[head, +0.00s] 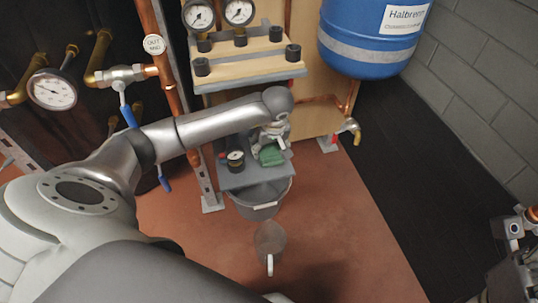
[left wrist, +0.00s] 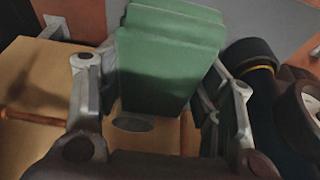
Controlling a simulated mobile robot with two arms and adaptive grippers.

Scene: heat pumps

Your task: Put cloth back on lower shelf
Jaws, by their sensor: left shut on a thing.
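The folded green cloth (head: 270,155) is held in my left gripper (head: 274,138), just above or at the lower shelf (head: 248,178), a grey board. I cannot tell whether the cloth touches the shelf. In the left wrist view the cloth (left wrist: 165,70) sits between the two fingers of my left gripper (left wrist: 160,92), which are shut on it. Part of what looks like my right gripper (head: 516,228) shows at the right edge in the head view, and its jaws cannot be made out.
A small gauge (head: 235,160) stands on the lower shelf's left part. The upper shelf (head: 248,66) carries gauges and black knobs. A grey bucket (head: 258,206) is below, with a jug (head: 269,240) on the floor. A tap (head: 350,128) and blue tank (head: 365,40) are right.

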